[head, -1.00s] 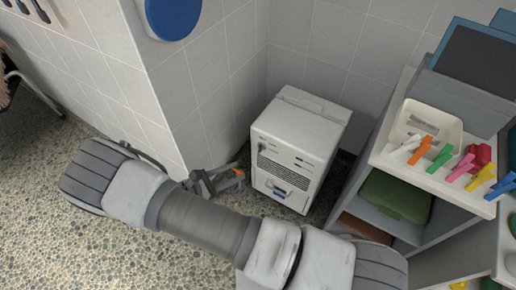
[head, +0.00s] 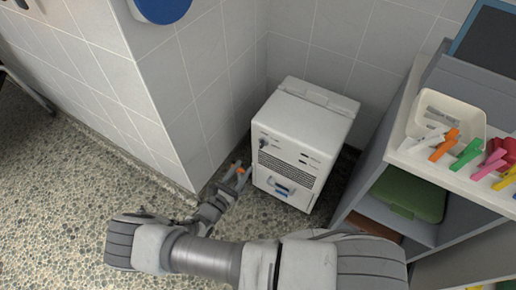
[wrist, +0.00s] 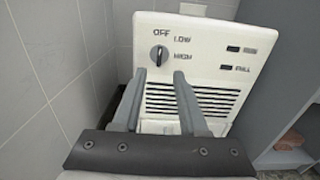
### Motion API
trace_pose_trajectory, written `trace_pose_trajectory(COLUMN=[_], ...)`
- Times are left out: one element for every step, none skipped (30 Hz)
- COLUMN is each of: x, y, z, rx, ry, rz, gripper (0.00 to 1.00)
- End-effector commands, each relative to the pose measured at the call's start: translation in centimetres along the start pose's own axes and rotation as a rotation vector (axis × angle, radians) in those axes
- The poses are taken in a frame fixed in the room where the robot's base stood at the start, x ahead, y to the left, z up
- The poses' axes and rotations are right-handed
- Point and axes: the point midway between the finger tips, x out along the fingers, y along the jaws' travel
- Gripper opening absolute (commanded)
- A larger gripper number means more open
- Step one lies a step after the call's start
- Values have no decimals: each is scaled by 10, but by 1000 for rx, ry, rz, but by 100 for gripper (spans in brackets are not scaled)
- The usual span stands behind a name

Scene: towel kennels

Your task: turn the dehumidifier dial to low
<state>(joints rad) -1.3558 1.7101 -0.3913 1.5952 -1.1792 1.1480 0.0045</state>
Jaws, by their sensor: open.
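The dehumidifier (head: 308,112) is a white box on the floor in the wall corner, with a slotted grille and a blue-marked handle low on its front. Its dark dial (head: 263,143) is at the upper left of the front. In the wrist view the dial (wrist: 159,55) has OFF above it and LOW and HIGH to its right; its grip looks near upright, toward OFF. My gripper (head: 238,170) is left of and in front of the dehumidifier. In the wrist view my gripper (wrist: 160,76) is open and empty, its fingertips just below the dial, apart from it.
A grey shelf unit (head: 420,175) stands close on the right, with a tray (head: 446,112) and coloured clips on top and a green container (head: 408,193) inside. A tiled wall corner (head: 165,100) rises at the left.

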Motion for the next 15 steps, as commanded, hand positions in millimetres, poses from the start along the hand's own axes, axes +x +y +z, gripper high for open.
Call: trace_pose_trajectory(x=[12, 19, 28, 34, 41, 50, 56, 62, 70, 75, 80, 87, 91, 94, 98], y=[-1, -1, -1, -1, -1, -1, -1, -1, -1, -1, -1, -1, -1, 0, 0], z=[-2, -2, -2, -2, -3, -2, -2, -3, -2, -3, -2, -2, -2, -2, -2], rx=[0, 0, -1, 0, -1, 0, 0, 0, 1, 0, 0, -1, 0, 0, 0], ry=[-3, -1, -2, -2, -1, -2, -1, -1, -2, -1, -1, -2, -1, 0, 0], rz=[-3, -2, -3, -3, -3, -3, -3, -3, -3, -3, -2, -2, -2, -2, -1], gripper=[42, 42, 42, 42, 42, 42, 42, 42, 42, 42, 42, 42, 42, 42, 42])
